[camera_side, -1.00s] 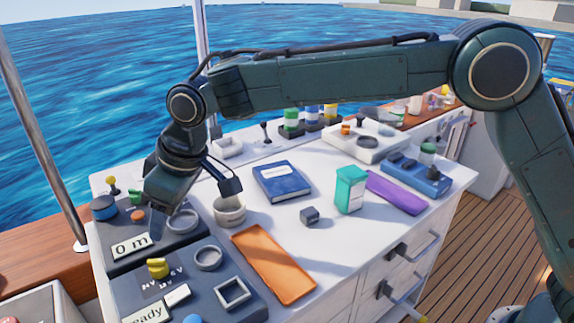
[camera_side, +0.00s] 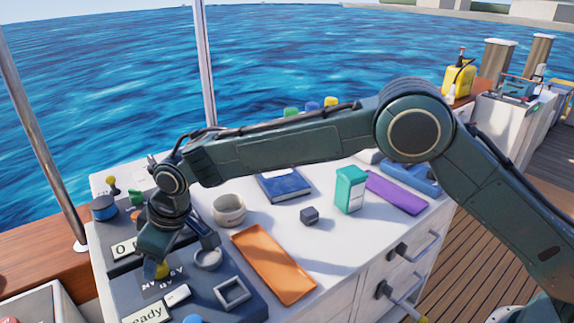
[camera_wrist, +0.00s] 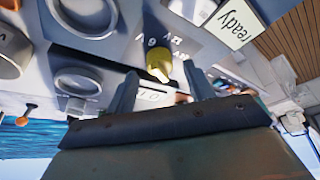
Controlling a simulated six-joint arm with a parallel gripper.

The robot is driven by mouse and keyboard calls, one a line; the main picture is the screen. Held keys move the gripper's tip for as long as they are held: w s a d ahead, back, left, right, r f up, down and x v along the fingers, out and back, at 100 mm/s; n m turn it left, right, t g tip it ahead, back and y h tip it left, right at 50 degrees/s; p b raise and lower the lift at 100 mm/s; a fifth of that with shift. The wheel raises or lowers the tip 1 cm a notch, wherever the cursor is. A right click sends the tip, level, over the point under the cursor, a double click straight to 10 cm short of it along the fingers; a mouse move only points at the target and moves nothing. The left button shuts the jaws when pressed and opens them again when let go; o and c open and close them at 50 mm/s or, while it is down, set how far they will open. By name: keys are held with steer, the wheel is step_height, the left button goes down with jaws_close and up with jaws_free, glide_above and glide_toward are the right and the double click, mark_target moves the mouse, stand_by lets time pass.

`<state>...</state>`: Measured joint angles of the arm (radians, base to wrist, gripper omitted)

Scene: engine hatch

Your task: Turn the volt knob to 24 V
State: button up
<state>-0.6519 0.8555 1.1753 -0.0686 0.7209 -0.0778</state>
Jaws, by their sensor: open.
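The yellow volt knob (camera_side: 162,270) sits on a dark panel at the front left, with white volt markings around it. In the wrist view the knob (camera_wrist: 158,62) shows near the top middle, with the markings beside it; I cannot tell which one it points to. My gripper (camera_side: 180,257) hangs low over the knob, partly covering it in the side view. It is open and empty. In the wrist view its two fingers (camera_wrist: 158,88) stand to either side of the knob, which shows just beyond their tips. I cannot tell whether they touch it.
A "ready" display (camera_side: 145,315), a grey ring (camera_side: 208,258) and a square frame (camera_side: 232,291) lie close around the knob.

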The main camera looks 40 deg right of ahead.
steer(key=shift+x, duration=1)
steer(key=c, duration=1)
steer(key=shift+a+m, duration=0.1)
steer(key=shift+m, duration=0.2)
steer(key=m+h, duration=0.1)
steer(key=m, duration=0.2)
steer(key=m+t+h, duration=0.1)
steer(key=m, duration=0.1)
steer(key=shift+s+a+m, duration=0.1)
steer(key=shift+a+m, duration=0.05)
steer(key=shift+m, duration=0.25)
steer(key=m+h, duration=0.1)
steer(key=m, duration=0.3)
steer(key=shift+a+h, duration=0.1)
steer(key=shift+h, duration=0.3)
steer(key=shift+m, duration=0.4)
steer(key=shift+m+h, duration=0.6)
steer(key=shift+m, duration=0.6)
